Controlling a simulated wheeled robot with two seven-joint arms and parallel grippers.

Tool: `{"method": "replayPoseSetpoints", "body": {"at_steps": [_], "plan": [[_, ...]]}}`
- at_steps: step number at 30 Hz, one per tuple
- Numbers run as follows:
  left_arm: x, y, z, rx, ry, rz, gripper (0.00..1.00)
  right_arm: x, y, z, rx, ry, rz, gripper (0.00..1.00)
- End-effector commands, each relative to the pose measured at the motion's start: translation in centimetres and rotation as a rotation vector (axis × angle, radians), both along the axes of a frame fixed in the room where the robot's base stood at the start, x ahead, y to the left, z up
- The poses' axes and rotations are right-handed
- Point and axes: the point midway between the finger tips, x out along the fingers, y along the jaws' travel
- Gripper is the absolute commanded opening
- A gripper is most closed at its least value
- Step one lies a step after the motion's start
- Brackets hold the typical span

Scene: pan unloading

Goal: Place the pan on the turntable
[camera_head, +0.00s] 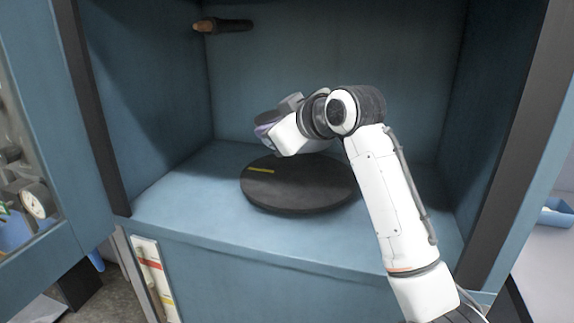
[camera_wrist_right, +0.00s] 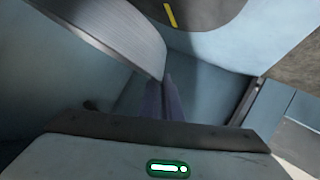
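The turntable (camera_head: 300,190) is a flat black disc with a yellow mark, lying on the floor of a blue cabinet. Part of it shows at the top of the right wrist view (camera_wrist_right: 205,12). My right gripper (camera_head: 266,121) is inside the cabinet, above and behind the turntable's far left edge. In the right wrist view its purple fingers (camera_wrist_right: 163,98) are close together at the edge of a curved grey metal piece, which looks like the pan (camera_wrist_right: 125,32). The pan appears tilted and raised above the turntable; my arm hides most of it in the head view. My left gripper is out of view.
A dark rod with a brown tip (camera_head: 222,25) sticks out at the cabinet's upper back left. Dark-edged side walls (camera_head: 90,100) bound the opening. A glass-fronted unit with a gauge (camera_head: 37,200) stands at left. The turntable top is bare.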

Motion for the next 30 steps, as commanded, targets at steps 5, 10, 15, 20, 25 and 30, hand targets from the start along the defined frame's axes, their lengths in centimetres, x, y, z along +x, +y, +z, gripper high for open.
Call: {"method": "replayPoseSetpoints", "body": {"at_steps": [5, 10, 15, 20, 25, 30], "plan": [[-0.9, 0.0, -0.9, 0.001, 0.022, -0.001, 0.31, -0.1, 0.0, -3.5, 0.001, -0.001, 0.000, 0.00], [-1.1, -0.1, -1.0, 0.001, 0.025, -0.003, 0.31, 0.0, 0.0, -5.0, 0.000, -0.004, 0.000, 0.00], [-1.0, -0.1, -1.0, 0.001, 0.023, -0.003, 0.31, -0.1, 0.0, -6.8, 0.001, -0.001, 0.000, 0.00], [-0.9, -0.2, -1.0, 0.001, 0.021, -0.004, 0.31, -0.1, 0.0, -8.8, 0.000, -0.002, 0.000, 0.00], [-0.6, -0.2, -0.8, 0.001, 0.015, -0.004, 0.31, -0.1, 0.0, -8.8, 0.001, -0.005, 0.000, 0.00], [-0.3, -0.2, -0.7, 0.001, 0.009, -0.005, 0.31, -0.1, 0.0, -9.0, 0.000, 0.002, -0.001, 0.23]]}}
